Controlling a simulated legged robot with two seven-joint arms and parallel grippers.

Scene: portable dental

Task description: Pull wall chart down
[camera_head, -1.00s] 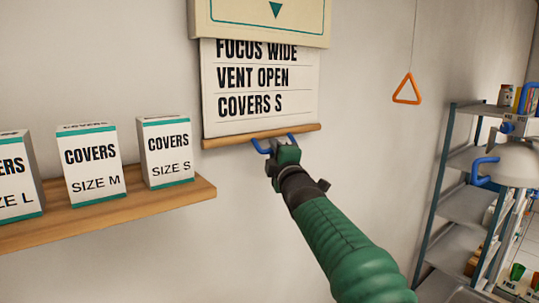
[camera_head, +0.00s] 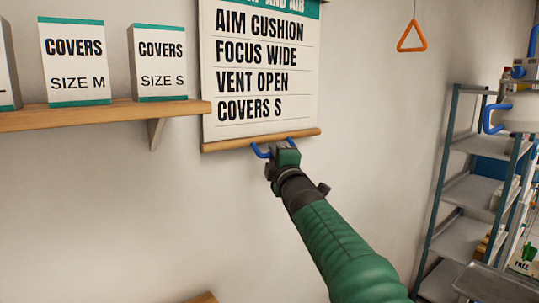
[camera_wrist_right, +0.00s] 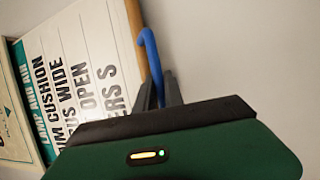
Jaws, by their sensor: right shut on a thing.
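The wall chart (camera_head: 262,80) hangs on the wall, white with black lines such as "AIM CUSHION", "FOCUS WIDE", "VENT OPEN" and "COVERS S", and a teal band at its top. A wooden bar (camera_head: 230,144) runs along its bottom edge, with a blue handle (camera_head: 260,151) below it. My right gripper (camera_head: 278,154) is shut on the blue handle, hiding its middle. The right wrist view shows the chart (camera_wrist_right: 75,75) sideways and the blue handle (camera_wrist_right: 151,55) at the dark fingers (camera_wrist_right: 160,92). My left gripper is not in view.
A wooden shelf (camera_head: 100,115) with boxes of covers (camera_head: 74,62) is on the left, close to the chart. An orange triangle pull (camera_head: 412,37) hangs to the right. A metal rack (camera_head: 465,190) stands at the far right. The wall below the chart is clear.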

